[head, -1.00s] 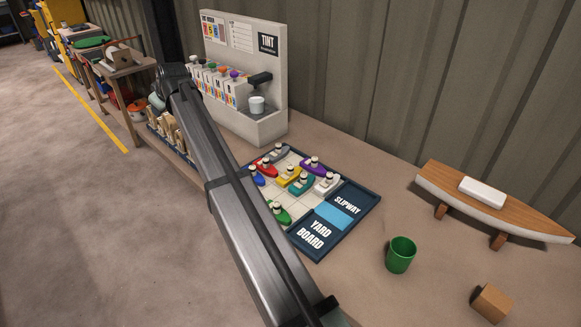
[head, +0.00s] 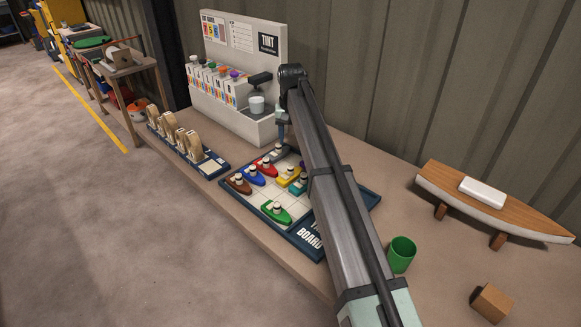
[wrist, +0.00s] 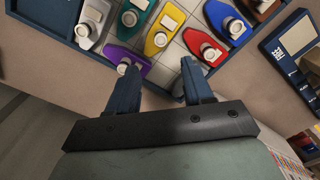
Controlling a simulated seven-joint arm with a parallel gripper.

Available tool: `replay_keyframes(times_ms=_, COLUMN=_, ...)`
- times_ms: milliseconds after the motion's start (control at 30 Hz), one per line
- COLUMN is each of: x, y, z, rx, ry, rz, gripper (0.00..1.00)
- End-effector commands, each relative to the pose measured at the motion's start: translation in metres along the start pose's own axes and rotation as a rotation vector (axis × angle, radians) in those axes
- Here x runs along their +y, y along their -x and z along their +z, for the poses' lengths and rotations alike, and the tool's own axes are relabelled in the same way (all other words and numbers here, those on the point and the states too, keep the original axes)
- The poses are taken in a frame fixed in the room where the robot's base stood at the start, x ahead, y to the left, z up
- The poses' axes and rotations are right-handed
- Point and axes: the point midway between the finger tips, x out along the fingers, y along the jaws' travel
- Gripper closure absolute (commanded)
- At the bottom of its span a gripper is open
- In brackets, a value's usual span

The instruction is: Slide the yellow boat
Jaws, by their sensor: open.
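The yellow boat (head: 288,178) sits on the yard board (head: 300,236), between the red boat (head: 264,166) and the teal boat (head: 298,186). In the wrist view the yellow boat (wrist: 165,28) lies beyond my fingertips, with the purple boat (wrist: 125,58) by the left finger and the red boat by the right. In the wrist view my gripper (wrist: 160,68) is open, with no boat gripped. My arm hides the slipway end of the board.
Blue (head: 252,176), brown (head: 238,184) and green (head: 277,212) boats share the board. The tint dispenser (head: 240,60) stands close behind my gripper. A green cup (head: 402,256), wooden block (head: 491,302) and model hull (head: 490,207) stand to the right. A rack (head: 190,148) is at left.

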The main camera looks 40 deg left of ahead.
Motion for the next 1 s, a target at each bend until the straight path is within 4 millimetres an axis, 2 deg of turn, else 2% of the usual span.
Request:
replay_keyframes(times_ms=600, x=-0.001, y=-0.101, z=0.001, rx=0.002, ry=0.005, rz=-0.001, gripper=0.49)
replay_keyframes(times_ms=800, x=-0.001, y=-0.119, z=0.000, rx=0.003, ry=0.006, rz=-0.001, gripper=0.49)
replay_keyframes(times_ms=1000, x=-0.002, y=-0.125, z=0.000, rx=0.004, ry=0.006, rz=-0.001, gripper=0.49)
